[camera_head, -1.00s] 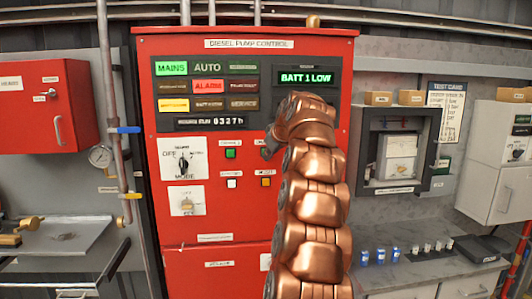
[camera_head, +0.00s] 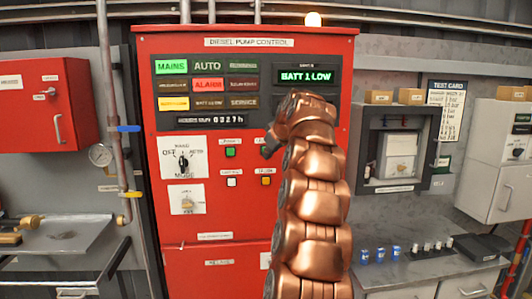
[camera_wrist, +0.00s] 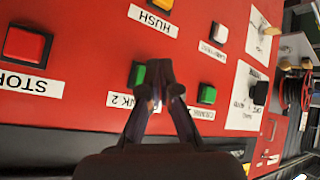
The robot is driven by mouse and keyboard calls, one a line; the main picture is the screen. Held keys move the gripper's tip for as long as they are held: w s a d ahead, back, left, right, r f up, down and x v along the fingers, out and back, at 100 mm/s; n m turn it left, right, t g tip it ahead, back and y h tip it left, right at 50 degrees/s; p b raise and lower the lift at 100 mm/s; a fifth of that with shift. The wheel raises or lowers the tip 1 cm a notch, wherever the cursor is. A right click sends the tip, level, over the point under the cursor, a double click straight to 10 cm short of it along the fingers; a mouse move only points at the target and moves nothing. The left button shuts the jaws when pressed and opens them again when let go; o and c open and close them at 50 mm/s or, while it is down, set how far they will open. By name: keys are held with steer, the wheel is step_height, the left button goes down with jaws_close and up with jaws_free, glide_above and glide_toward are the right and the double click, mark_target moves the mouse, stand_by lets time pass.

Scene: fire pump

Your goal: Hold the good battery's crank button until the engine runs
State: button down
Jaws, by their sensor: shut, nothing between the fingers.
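The red diesel pump control panel (camera_head: 215,215) fills the middle of the head view. Its display (camera_head: 307,76) reads BATT 1 LOW. One green crank button (camera_head: 230,152) shows left of my gripper (camera_head: 268,148). The wrist view shows two green buttons: one labelled as ending in "NK 2" (camera_wrist: 137,75) and the other crank button (camera_wrist: 207,94). My gripper (camera_wrist: 158,82) is shut and empty, its fingertips at the edge of the crank 2 button and partly covering it. I cannot tell whether they press it.
Close around are the red STOP button (camera_wrist: 24,43), the yellow HUSH button (camera_wrist: 163,4) and a white button (camera_wrist: 219,33). The mode selector (camera_head: 183,160) sits left on the panel. A lit beacon (camera_head: 313,19) tops the cabinet. MAINS, ALARM and a yellow lamp glow.

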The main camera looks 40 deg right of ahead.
steer(key=shift+d, duration=0.1)
steer(key=shift+w+d+r, duration=0.1)
steer(key=shift+w+d, duration=0.1)
steer(key=shift+w, duration=0.15)
steer(key=shift+w+d+p, duration=0.3)
steer(key=shift+w+p, duration=0.1)
steer(key=shift+p, duration=0.25)
stand_by(0.9)
stand_by(1.7)
steer(key=shift+s+a+b, duration=0.55)
steer(key=shift+s+b, duration=0.2)
steer(key=shift+b, duration=0.15)
steer(key=s+a+b, duration=0.1)
steer(key=s+b, duration=0.1)
steer(key=s+a+b, duration=0.2)
stand_by(0.3)
